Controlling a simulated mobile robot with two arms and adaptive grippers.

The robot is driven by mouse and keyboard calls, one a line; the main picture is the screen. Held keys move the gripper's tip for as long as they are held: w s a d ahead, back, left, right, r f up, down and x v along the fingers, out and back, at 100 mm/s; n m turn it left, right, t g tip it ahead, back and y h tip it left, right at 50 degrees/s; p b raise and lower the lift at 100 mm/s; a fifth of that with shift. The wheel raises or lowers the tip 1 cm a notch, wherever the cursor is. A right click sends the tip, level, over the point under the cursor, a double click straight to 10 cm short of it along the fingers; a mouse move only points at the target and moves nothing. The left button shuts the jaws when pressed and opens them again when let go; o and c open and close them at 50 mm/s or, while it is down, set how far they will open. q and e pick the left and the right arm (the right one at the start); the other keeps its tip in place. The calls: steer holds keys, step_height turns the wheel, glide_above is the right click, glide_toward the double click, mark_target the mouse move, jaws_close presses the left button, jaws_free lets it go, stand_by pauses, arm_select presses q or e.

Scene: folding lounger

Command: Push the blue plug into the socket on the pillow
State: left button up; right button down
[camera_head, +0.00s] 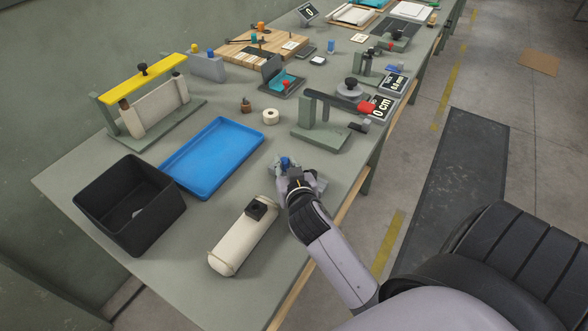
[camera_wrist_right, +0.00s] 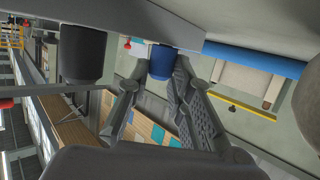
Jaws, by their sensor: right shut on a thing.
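The blue plug (camera_head: 286,162) shows at the tip of my right gripper (camera_head: 288,170), above the grey bench near its front edge. In the right wrist view the blue plug (camera_wrist_right: 162,62) is between the fingers of the right gripper (camera_wrist_right: 158,84), which is shut on it. The cream pillow (camera_head: 237,243) is a roll with bands, lying on the bench to the left of and nearer than the gripper. The black square socket (camera_head: 256,207) sits on top of its far part. The plug is apart from the socket. My left gripper is not in view.
A blue tray (camera_head: 213,190) and an open black bin (camera_head: 160,235) stand left of the pillow. A grey stand with a red-tipped lever (camera_head: 321,137) is beyond the gripper. A white roll (camera_head: 270,117) lies near the tray. Bare bench separates gripper and pillow.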

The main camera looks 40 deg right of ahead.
steer(key=shift+r+p, duration=0.25)
steer(key=shift+p, duration=0.1)
stand_by(1.0)
steer(key=shift+r+p, duration=2.5)
